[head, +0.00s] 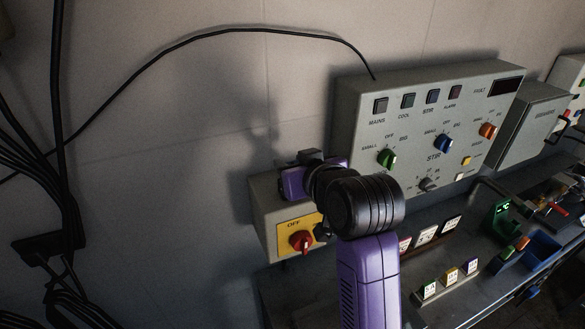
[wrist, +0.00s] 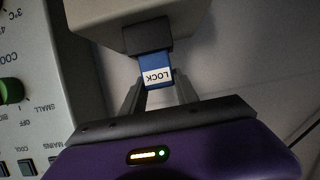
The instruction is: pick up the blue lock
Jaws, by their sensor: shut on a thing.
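The blue lock (wrist: 157,75) shows in the wrist view, with a white label reading LOCK. My gripper (wrist: 157,92) has its two dark fingers on either side of the lock and is shut on it. In the head view my purple and black arm hides the lock and the fingertips.
A grey control panel (head: 415,105) with coloured knobs is on the wall to the right. A grey box with a red OFF switch (head: 301,241) is left of my arm. A bench (head: 450,300) below holds small labelled cards and a blue tray (head: 541,247). Black cables hang at the left.

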